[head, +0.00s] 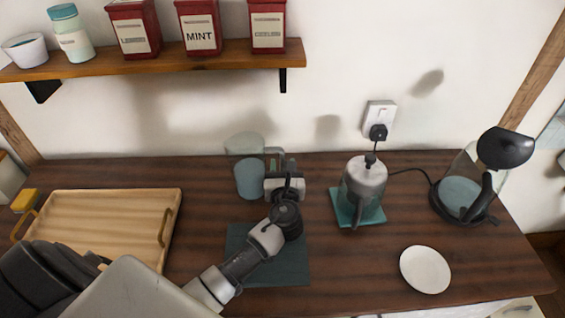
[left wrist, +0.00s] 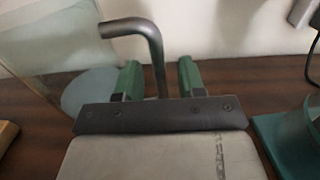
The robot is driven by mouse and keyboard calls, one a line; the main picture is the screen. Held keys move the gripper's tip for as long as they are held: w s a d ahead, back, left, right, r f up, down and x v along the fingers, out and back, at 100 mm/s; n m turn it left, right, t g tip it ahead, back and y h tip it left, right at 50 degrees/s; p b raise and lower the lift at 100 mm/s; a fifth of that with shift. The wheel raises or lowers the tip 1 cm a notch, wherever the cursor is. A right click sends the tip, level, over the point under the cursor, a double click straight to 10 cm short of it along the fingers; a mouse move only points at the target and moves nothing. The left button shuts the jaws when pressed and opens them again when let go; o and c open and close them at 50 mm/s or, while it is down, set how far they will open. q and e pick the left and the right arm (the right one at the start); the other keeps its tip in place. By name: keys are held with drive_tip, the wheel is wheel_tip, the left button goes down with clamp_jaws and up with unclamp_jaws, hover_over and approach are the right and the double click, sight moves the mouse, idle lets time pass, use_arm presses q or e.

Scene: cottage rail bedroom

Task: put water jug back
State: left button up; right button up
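The clear glass water jug (head: 249,180) stands on the dark wooden counter near the wall, with bluish water in its lower part. Its glass also shows at the left of the left wrist view (left wrist: 45,50). My left gripper (head: 285,187) is just right of the jug, at its handle side. In the left wrist view the green fingers (left wrist: 160,78) are apart, with the bent grey handle (left wrist: 150,30) between them and gaps visible on both sides. An empty dark teal mat (head: 285,265) lies in front of the jug, partly under my arm. My right gripper is not in view.
A grey-lidded press (head: 362,180) stands on another teal mat (head: 373,215). A glass kettle (head: 462,190) is at the right, near a white plate (head: 425,270). A wooden tray (head: 95,225) lies left. A shelf (head: 150,63) with tins hangs above.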

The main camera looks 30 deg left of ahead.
use_arm(q)
drive_tip(key=b+v, duration=0.1)
drive_tip(key=v, duration=0.9)
